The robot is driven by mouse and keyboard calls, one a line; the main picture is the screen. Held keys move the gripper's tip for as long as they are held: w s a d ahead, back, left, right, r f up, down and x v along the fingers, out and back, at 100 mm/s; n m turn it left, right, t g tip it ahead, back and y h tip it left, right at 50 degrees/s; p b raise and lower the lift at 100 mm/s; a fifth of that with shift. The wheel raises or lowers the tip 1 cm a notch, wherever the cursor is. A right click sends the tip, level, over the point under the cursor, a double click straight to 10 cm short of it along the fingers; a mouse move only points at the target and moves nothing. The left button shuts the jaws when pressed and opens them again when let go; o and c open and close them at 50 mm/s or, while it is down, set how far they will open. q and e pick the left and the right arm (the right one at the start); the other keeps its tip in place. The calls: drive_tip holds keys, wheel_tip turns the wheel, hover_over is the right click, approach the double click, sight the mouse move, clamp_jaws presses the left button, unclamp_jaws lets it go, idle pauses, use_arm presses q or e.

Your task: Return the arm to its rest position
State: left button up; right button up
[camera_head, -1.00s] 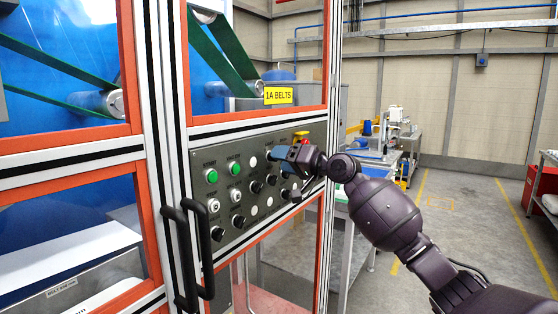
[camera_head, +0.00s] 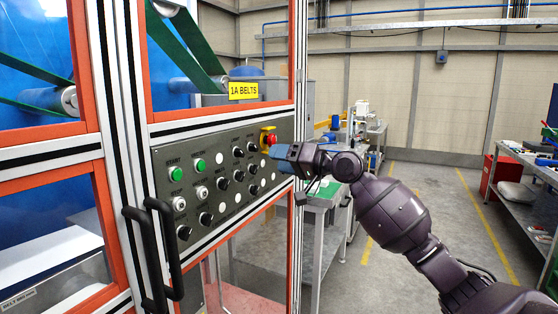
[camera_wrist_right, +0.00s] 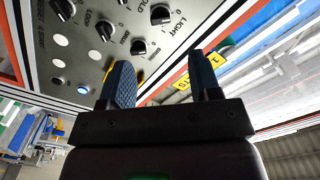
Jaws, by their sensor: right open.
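My right gripper (camera_head: 279,158) is open and empty, with its blue fingertips in front of the right end of the grey control panel (camera_head: 222,196). Its two blue fingers (camera_wrist_right: 163,82) stand apart in the right wrist view, with nothing between them. My right arm (camera_head: 392,214) reaches in from the lower right, bent at the wrist. The gripper hides a small part of the panel's right edge. Whether the fingertips touch the panel cannot be told. My left gripper is not in view.
A red emergency button (camera_head: 270,139) on yellow is just above the gripper. Black door handles (camera_head: 166,248) project at the left. A workbench (camera_head: 325,195) stands behind the arm, and a shelf (camera_head: 533,170) at far right. Floor between them is clear.

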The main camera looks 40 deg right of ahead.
idle(0.3)
drive_tip(key=s+a+f+n+h, duration=0.2)
drive_tip(key=f, duration=0.8)
drive_tip(key=s+a+f+n+h, duration=0.1)
drive_tip(key=a+f+n+h, duration=0.15)
drive_tip(key=f, duration=0.65)
drive_tip(key=s+a+f+n+h, duration=0.2)
drive_tip(key=a+f+n, duration=0.1)
drive_tip(key=f, duration=0.7)
drive_tip(key=s+a+f+g, duration=0.1)
drive_tip(key=s+a+f, duration=0.3)
drive_tip(key=s+f, duration=0.3)
drive_tip(key=s+a+f+m+g, duration=0.1)
drive_tip(key=s+a+f, duration=0.3)
drive_tip(key=s+f, duration=0.4)
drive_tip(key=s+a+f+m+g, duration=0.1)
drive_tip(key=s+a+f+g, duration=0.2)
drive_tip(key=s+a+f, duration=0.2)
drive_tip(key=s+f, duration=0.3)
drive_tip(key=s, duration=0.2)
drive_tip(key=shift+h, duration=0.35)
